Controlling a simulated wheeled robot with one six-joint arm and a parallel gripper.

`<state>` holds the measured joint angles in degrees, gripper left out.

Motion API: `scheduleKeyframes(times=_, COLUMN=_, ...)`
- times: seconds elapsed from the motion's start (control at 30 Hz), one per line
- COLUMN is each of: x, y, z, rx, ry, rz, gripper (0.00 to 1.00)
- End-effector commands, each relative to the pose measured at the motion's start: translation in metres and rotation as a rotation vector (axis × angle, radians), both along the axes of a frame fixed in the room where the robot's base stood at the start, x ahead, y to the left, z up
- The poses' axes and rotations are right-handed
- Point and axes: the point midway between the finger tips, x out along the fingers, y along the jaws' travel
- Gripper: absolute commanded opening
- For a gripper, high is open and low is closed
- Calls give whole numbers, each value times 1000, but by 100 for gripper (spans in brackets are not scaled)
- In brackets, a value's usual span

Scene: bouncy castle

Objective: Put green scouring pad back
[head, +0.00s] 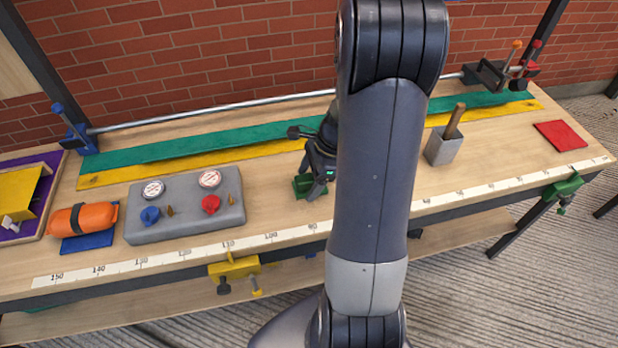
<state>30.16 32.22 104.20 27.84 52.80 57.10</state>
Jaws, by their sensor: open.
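A small dark green piece (302,187), which looks like the green scouring pad, is at the middle of the workbench, right at my gripper's fingertips. My gripper (314,186) points down over it and is open. The fingers and my arm cover part of the green piece, so I cannot tell whether it lies flat on the bench or sits between the fingers.
The wooden workbench (270,215) has a grey gauge box (190,222), an orange bundle (84,218) on a blue pad (88,243), a grey holder (444,148) with a wooden handle, and a red pad (560,135). Green and yellow strips (200,145) run behind.

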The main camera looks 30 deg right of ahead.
Motion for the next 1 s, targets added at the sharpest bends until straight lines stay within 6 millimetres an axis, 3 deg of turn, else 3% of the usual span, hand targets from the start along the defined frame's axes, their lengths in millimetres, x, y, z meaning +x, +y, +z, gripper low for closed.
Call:
scheduleKeyframes(times=0.17, x=-1, y=-8, z=21, rx=-3, ry=-5, rz=-2, gripper=71)
scheduleKeyframes(times=0.4, x=-7, y=-28, z=70, rx=-4, ry=-6, rz=-3, gripper=71)
scheduleKeyframes(times=0.6, x=-11, y=-40, z=100, rx=-2, ry=-3, rz=-2, gripper=71)
scheduleKeyframes(times=1.0, x=-13, y=-45, z=113, rx=0, ry=-1, rz=0, gripper=71)
